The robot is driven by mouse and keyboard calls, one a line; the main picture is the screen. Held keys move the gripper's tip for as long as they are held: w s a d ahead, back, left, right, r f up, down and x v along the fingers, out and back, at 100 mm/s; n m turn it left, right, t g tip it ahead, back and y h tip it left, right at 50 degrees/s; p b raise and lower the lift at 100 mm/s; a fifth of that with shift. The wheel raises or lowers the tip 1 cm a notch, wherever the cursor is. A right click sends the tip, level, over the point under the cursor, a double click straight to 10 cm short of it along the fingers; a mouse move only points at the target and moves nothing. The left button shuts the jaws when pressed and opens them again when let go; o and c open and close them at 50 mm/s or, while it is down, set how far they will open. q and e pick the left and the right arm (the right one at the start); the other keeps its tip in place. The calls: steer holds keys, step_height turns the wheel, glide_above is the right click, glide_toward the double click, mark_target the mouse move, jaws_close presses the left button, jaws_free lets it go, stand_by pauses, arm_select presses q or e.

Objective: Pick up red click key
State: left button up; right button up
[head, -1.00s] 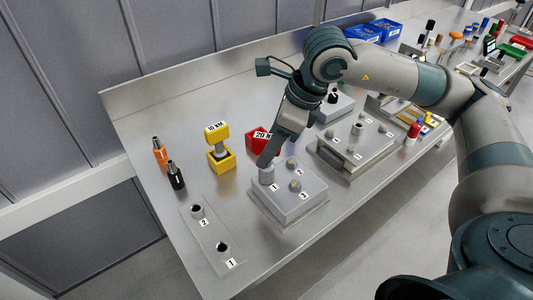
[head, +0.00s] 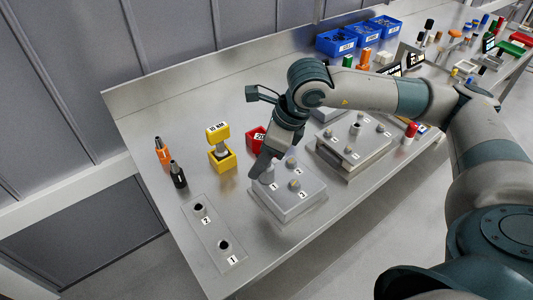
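The red click key (head: 255,138) is a red block with a partly visible white label, standing on the metal bench. My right gripper and wrist hide much of it. The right gripper (head: 262,168) points down in front of the red key, over the back left corner of a grey fixture block (head: 297,203). A grey peg on that block is beside the fingertips. I cannot tell whether they touch it or whether the fingers are open. My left gripper is not in view.
A yellow key labelled 10 NM (head: 219,135) stands in a yellow holder left of the red one. An orange tool (head: 162,152), a black tool (head: 177,175) and a two-hole plate (head: 212,230) are farther left. A second fixture (head: 352,145) is right; blue bins (head: 345,40) are behind.

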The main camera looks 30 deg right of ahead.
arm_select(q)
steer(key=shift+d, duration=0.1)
arm_select(e)
steer(key=shift+c, duration=0.3)
steer(key=c, duration=1)
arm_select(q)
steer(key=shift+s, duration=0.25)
arm_select(e)
jaws_close()
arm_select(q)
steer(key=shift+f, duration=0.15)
arm_select(e)
steer(key=shift+w+r, duration=0.1)
steer(key=shift+r, duration=0.1)
